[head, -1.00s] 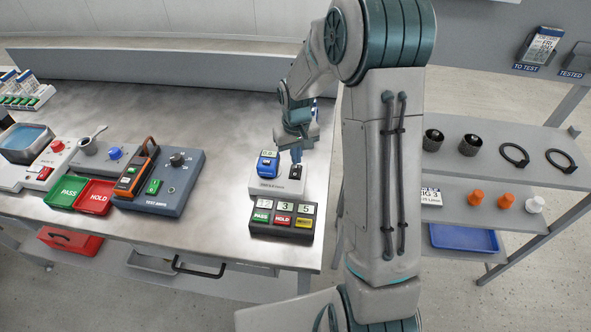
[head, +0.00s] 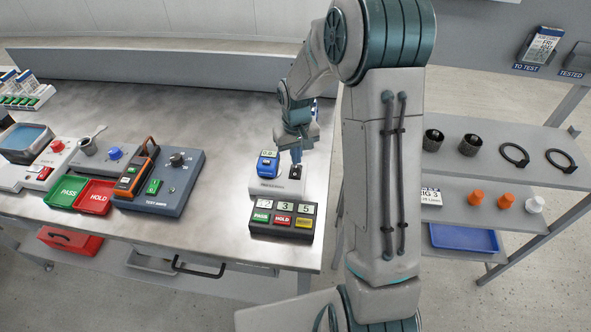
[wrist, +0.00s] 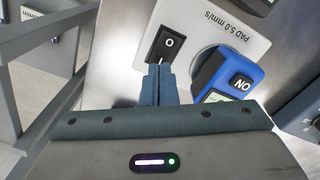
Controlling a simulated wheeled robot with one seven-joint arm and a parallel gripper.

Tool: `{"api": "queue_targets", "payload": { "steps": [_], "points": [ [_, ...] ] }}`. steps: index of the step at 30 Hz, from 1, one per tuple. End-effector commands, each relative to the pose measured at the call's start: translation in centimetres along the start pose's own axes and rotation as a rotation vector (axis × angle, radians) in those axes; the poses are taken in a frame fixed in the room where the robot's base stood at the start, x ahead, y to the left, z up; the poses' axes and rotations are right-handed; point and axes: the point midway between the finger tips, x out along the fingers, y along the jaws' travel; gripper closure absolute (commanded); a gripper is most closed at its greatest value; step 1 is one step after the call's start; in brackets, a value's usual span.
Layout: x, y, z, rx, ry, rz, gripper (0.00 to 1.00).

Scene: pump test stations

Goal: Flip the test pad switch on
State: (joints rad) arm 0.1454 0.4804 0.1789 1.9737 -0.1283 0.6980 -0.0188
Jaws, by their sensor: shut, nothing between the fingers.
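The test pad (head: 268,187) is a white plate near the right end of the bench. It carries a black rocker switch (wrist: 165,45), whose "O" mark shows in the wrist view, and a blue meter (head: 268,163) beside it; the meter also shows in the wrist view (wrist: 222,77), marked "ON". The pad's label reads "PAD 5.0 mm/s". My gripper (wrist: 159,68) is shut and empty. Its fingertips are at the lower end of the switch and appear to touch it, hiding that end. In the head view my gripper (head: 296,160) points down over the switch.
A dark counter box (head: 282,236) with PASS and HOLD buttons stands in front of the pad. A blue-grey test unit (head: 182,190) and green (head: 65,191) and red (head: 95,198) trays are to the left. A shelf rack (head: 500,150) stands right of the bench.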

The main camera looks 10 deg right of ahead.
Motion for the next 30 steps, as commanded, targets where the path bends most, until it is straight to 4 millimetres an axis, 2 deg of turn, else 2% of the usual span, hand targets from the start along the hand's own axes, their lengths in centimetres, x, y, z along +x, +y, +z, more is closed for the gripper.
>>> {"api": "queue_targets", "payload": {
  "steps": [30],
  "points": [
    [1.6,0.0,0.0,0.0,0.0,0.0,1.0]
  ]
}}
